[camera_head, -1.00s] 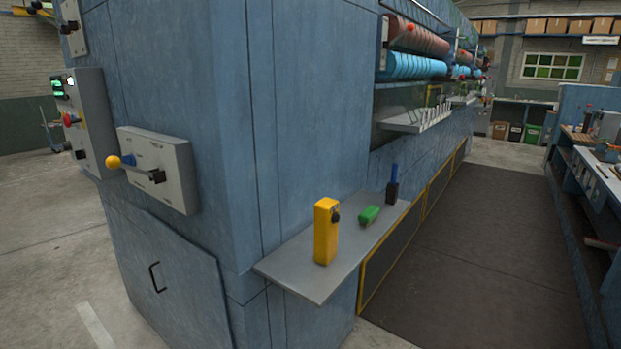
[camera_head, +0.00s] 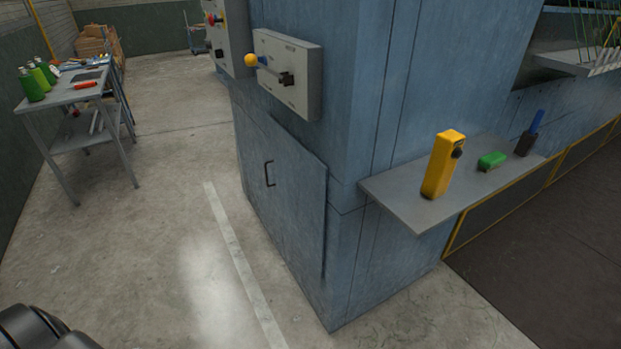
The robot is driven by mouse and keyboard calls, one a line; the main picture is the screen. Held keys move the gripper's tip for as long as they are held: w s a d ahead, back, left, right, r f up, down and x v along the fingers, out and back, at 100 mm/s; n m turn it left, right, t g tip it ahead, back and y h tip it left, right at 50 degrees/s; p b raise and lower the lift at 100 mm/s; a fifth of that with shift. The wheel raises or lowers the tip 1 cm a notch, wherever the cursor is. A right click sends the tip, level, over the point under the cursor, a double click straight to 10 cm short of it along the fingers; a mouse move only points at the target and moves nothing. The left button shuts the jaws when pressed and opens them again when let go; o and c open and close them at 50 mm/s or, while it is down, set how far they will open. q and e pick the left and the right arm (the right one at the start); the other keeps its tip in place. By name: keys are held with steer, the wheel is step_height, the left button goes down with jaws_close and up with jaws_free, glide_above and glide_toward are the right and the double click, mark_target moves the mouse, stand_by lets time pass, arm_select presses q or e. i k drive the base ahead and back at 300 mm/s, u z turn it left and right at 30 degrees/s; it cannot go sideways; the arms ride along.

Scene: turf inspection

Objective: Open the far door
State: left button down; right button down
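A blue cabinet door (camera_head: 287,200) is on the lower left face of the large blue machine, below a grey switch box. It has a black bar handle (camera_head: 269,173) and looks shut, standing slightly proud of the face. I cannot tell whether it is the far door; no other door with a handle shows. Neither gripper is in view. Only a dark rounded part of my own body shows in the bottom left corner.
A grey shelf (camera_head: 405,207) with a yellow device (camera_head: 443,164) and a green item (camera_head: 491,160) juts from the machine. A grey switch box (camera_head: 300,90) has a yellow-knobbed lever. A metal table (camera_head: 62,97) with green bottles stands left. Floor between is clear.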

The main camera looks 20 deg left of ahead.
mark_target(300, 184)
steer(key=k, duration=0.55)
steer(key=u, duration=0.6)
steer(key=i, duration=1.65)
steer(key=z, duration=0.65)
